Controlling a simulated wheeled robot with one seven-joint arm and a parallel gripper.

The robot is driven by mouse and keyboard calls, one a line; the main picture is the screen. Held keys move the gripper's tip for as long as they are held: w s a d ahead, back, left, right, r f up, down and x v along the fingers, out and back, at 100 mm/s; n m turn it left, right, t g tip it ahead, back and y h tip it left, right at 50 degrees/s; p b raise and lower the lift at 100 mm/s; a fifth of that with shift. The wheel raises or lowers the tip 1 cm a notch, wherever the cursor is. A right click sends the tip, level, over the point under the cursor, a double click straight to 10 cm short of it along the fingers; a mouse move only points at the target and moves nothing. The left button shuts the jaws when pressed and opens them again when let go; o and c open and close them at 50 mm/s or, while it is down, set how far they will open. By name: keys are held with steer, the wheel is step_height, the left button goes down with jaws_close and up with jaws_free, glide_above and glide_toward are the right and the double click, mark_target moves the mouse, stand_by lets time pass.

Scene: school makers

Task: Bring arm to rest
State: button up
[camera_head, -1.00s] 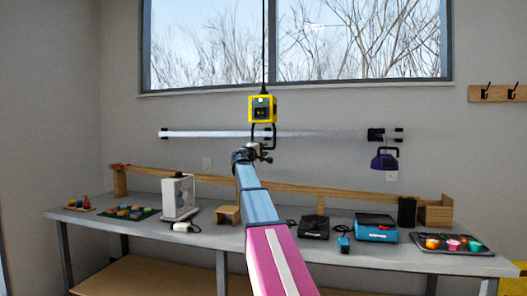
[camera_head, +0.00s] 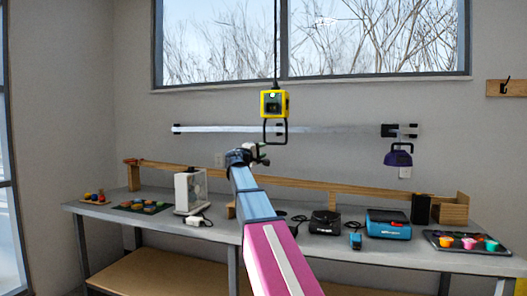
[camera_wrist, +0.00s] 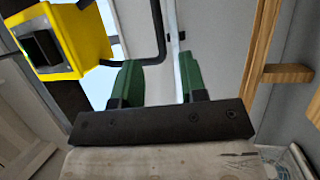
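My arm reaches forward over the workbench, with my gripper (camera_head: 262,154) small at its end in the head view. In the wrist view my gripper (camera_wrist: 157,80) shows two green fingers standing apart with nothing held between them. A yellow box (camera_head: 274,111) with a dark hook hangs on a cable just above my gripper in the head view. The same yellow box (camera_wrist: 85,45) fills the upper left of the wrist view, and its dark hook passes behind the fingers. I cannot tell whether the hook touches my gripper.
The workbench (camera_head: 330,262) carries a white boxed device (camera_head: 190,192), a black device (camera_head: 325,222), a blue device (camera_head: 388,224) and a tray of coloured cups (camera_head: 430,238). A wall rail (camera_head: 330,129) holds a purple hanging item (camera_head: 398,155).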

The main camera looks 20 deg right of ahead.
steer(key=s+a+f+m+g+y, duration=0.1)
steer(key=s+f+y, duration=0.2)
steer(key=f, duration=0.9)
steer(key=s+a+f+g+y, duration=0.15)
steer(key=s+f, duration=0.25)
steer(key=f, duration=0.9)
steer(key=s+f+m+g+y, duration=0.1)
steer(key=s+f+g+y, duration=0.15)
steer(key=f, duration=0.95)
steer(key=s+a+f+m+g+y, duration=0.1)
steer(key=s+a+f+g+y, duration=0.1)
steer(key=s+f, duration=0.6)
steer(key=s+a+f+m+g+y, duration=0.1)
steer(key=s+a+f+y, duration=0.3)
steer(key=s+f, duration=0.4)
steer(key=s+a+f+m+g+y, duration=0.1)
steer(key=s+a+f+g+y, duration=0.1)
steer(key=s+a+f, duration=0.3)
steer(key=s+f+y, duration=0.1)
steer(key=s+f, duration=0.2)
steer(key=f, duration=0.2)
steer(key=shift+s+a+m+g+y, duration=0.25)
steer(key=shift+s+m+g+y, duration=0.05)
steer(key=shift+m+g+y, duration=0.1)
